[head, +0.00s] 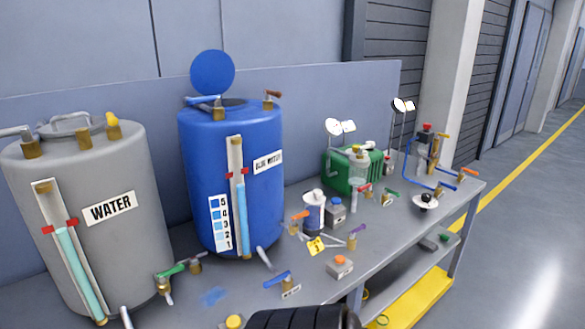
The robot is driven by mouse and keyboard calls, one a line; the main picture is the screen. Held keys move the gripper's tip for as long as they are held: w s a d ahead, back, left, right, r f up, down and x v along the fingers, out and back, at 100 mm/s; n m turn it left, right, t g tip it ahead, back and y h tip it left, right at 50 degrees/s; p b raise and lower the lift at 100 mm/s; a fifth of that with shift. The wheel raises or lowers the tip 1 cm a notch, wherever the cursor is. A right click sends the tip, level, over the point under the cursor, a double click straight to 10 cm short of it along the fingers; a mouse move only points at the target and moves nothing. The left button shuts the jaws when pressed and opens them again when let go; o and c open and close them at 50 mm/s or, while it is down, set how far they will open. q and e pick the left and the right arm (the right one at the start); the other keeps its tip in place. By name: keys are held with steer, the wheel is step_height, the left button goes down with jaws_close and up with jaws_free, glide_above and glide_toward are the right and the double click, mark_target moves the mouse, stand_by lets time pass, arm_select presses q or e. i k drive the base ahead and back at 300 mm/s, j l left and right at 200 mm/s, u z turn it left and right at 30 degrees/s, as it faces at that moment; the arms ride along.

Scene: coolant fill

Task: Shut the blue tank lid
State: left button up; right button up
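The blue tank (205,150) stands on the grey bench left of the middle in the head view. Its round blue lid (212,73) stands up on edge above the tank's top, so the lid is open. A dark opening shows on the tank's top below and to the right of the lid. Neither my left nor my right gripper shows in the head view.
A blue-handled valve and a brown-handled valve (271,97) sit on the blue tank's top. A grey water tank (110,240) stands close on the left. Bottles, valves and a green machine (341,182) crowd the bench (385,240) on the right. A black ribbed object (302,318) blocks the bottom edge.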

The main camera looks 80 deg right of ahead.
mark_target(212, 72)
steer(key=z, duration=2.25)
steer(key=l+z, duration=0.1)
steer(key=l, duration=0.3)
steer(key=k+l+z, duration=0.1)
steer(key=l, duration=0.3)
